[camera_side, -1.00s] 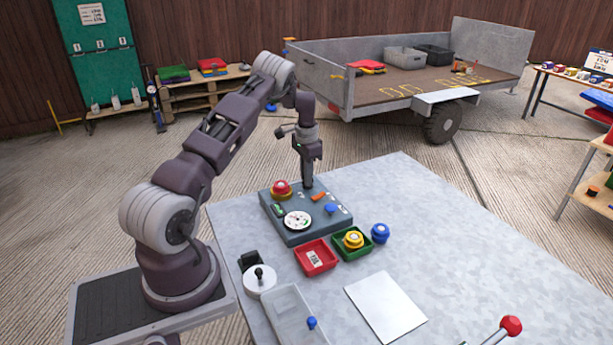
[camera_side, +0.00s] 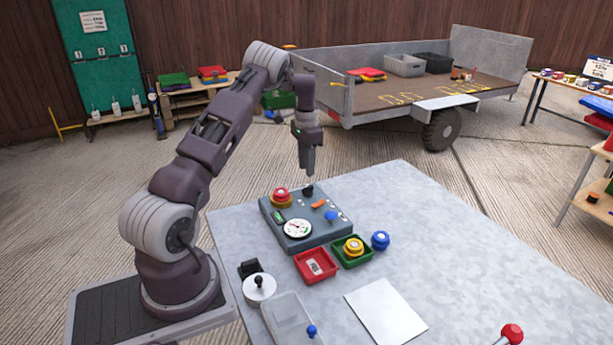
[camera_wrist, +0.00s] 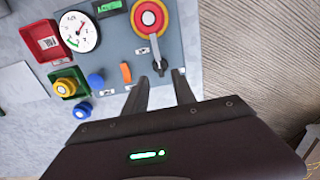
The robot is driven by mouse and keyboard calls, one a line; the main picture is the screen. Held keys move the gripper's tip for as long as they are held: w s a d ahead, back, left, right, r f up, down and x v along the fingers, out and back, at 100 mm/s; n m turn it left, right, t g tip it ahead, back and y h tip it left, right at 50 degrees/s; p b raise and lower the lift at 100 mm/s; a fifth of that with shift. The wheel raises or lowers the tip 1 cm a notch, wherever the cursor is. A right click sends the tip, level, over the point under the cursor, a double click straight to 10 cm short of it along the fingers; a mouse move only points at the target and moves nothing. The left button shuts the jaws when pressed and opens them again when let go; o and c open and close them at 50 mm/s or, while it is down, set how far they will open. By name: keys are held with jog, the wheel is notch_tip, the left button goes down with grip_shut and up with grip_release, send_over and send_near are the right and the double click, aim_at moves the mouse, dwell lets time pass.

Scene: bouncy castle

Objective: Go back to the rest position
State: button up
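My gripper (camera_side: 310,179) hangs pointing down above the back edge of the grey control panel (camera_side: 325,232). In the wrist view its two fingers (camera_wrist: 164,80) are apart with nothing between them. The panel carries a red button on a yellow base (camera_side: 281,196), a round white gauge (camera_side: 297,228), an orange switch (camera_side: 319,204) and a blue knob (camera_side: 331,215).
On the metal table (camera_side: 440,260) are a red tray (camera_side: 302,268), a green tray (camera_side: 341,262) with a yellow button, a blue button (camera_side: 380,240) and white paper (camera_side: 386,312). A trailer (camera_side: 400,92) stands behind. The air above the table is clear.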

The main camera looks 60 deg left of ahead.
jog(key=shift+r, duration=0.15)
jog(key=s+d+r+t, duration=0.2)
jog(key=d+r+t, duration=0.1)
jog(key=d+r, duration=1.7)
jog(key=s+d+r+t, duration=0.1)
jog(key=s+d+r, duration=0.2)
jog(key=s+d, duration=0.45)
jog(key=s+d+r, duration=0.2)
jog(key=s+d, duration=0.5)
jog(key=d, duration=0.1)
jog(key=s+d+f+t, duration=0.1)
jog(key=s+d+f, duration=0.2)
jog(key=s, duration=0.6)
jog(key=shift+d+t, duration=0.3)
jog(key=shift+d, duration=0.05)
jog(key=shift+r, duration=0.1)
